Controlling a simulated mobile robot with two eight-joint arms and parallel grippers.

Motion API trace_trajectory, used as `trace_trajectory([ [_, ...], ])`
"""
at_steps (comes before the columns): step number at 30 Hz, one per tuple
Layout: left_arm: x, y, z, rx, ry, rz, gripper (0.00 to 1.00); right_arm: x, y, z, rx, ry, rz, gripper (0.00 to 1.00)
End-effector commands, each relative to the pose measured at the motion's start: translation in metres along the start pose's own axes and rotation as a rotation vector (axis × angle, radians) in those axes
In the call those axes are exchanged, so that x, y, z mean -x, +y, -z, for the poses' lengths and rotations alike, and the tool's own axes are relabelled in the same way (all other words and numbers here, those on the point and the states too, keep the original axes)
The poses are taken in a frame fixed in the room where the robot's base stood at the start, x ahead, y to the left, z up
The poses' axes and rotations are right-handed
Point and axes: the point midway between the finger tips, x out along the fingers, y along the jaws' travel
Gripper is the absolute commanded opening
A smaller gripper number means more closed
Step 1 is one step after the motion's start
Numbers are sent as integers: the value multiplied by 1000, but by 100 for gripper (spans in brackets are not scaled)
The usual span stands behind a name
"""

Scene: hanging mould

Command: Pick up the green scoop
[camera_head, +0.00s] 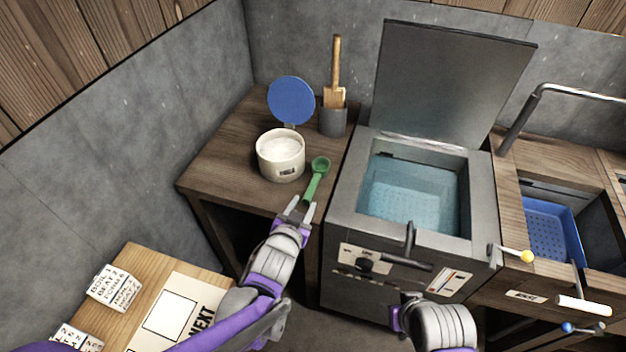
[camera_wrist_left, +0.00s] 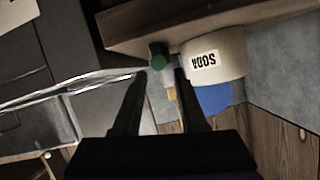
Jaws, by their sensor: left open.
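The green scoop (camera_head: 315,178) lies on the wooden counter beside the white soda tub, its bowl toward the back and its handle pointing to the front edge. My left gripper (camera_head: 302,208) is open at the front edge of the counter, just short of the handle end. In the left wrist view the scoop's green handle end (camera_wrist_left: 158,56) shows just past the open fingertips (camera_wrist_left: 161,74), roughly between them; contact cannot be seen.
The white tub (camera_head: 281,156) with its blue lid (camera_head: 290,100) up stands left of the scoop. A grey holder (camera_head: 333,121) with a wooden tool is behind. An open-lidded water bath (camera_head: 343,208) stands close on the right. A wooden board (camera_head: 143,262) is at lower left.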

Motion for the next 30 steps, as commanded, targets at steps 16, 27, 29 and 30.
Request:
trace_trajectory([
  [16, -63, 2, -2, 2, -1, 0, 42, -6, 0, -3, 0, -2, 0, 50],
  [27, -68, 2, -2, 1, -1, 0, 31, -6, 0, -3, 0, -2, 0, 50],
  [29, -68, 2, -2, 1, -1, 0, 20, -6, 0, -3, 0, -2, 0, 50],
  [30, -68, 2, -2, 1, -1, 0, 13, -6, 0, -3, 0, -2, 0, 50],
])
